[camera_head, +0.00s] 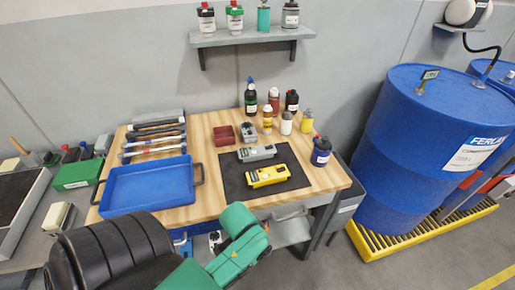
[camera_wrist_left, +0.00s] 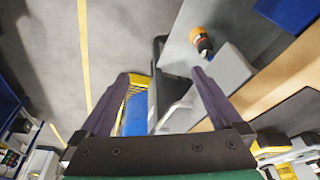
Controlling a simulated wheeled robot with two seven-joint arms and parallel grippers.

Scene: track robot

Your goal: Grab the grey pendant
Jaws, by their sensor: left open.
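The grey pendant (camera_head: 257,153) lies on a dark mat (camera_head: 232,180) on the wooden workbench in the head view. A yellow pendant (camera_head: 268,176) lies on the same mat, just in front of it. My left arm, black and green, reaches in below the bench's front edge; its fingers do not show in the head view. In the left wrist view my left gripper (camera_wrist_left: 163,80) is open, with nothing between its fingers. It is apart from the grey pendant. My right gripper is not in view.
A blue tray (camera_head: 148,187) and several hand tools (camera_head: 152,136) are on the bench's left. A small red bin (camera_head: 224,135) and several bottles (camera_head: 287,122) stand behind the mat. A dark blue bottle (camera_head: 320,151) stands right of it. A blue drum (camera_head: 405,150) is at the right.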

